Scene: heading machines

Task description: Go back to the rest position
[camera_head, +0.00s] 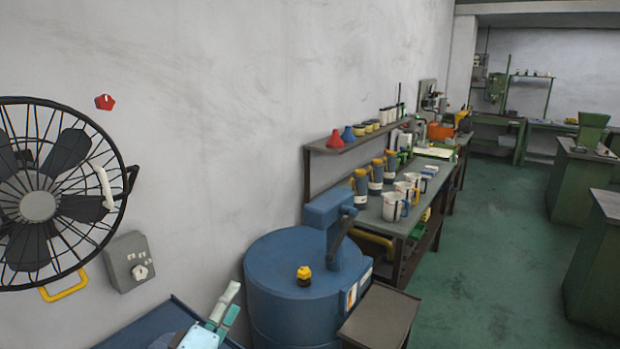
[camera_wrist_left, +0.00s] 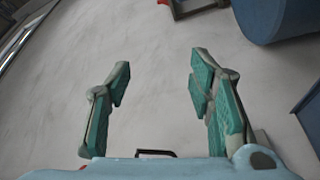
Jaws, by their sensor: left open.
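My left gripper (camera_head: 226,303) shows at the bottom of the head view, over the blue bench and left of the blue drum machine. In the left wrist view its two green-padded fingers (camera_wrist_left: 160,80) stand wide apart with nothing between them. My right gripper is in neither view.
A blue drum machine (camera_head: 290,285) with a yellow knob stands just right of the gripper. A blue bench (camera_head: 165,325) lies below. A caged fan (camera_head: 60,235) and grey switch box (camera_head: 130,262) are on the left wall. Green floor (camera_head: 475,275) is clear at right.

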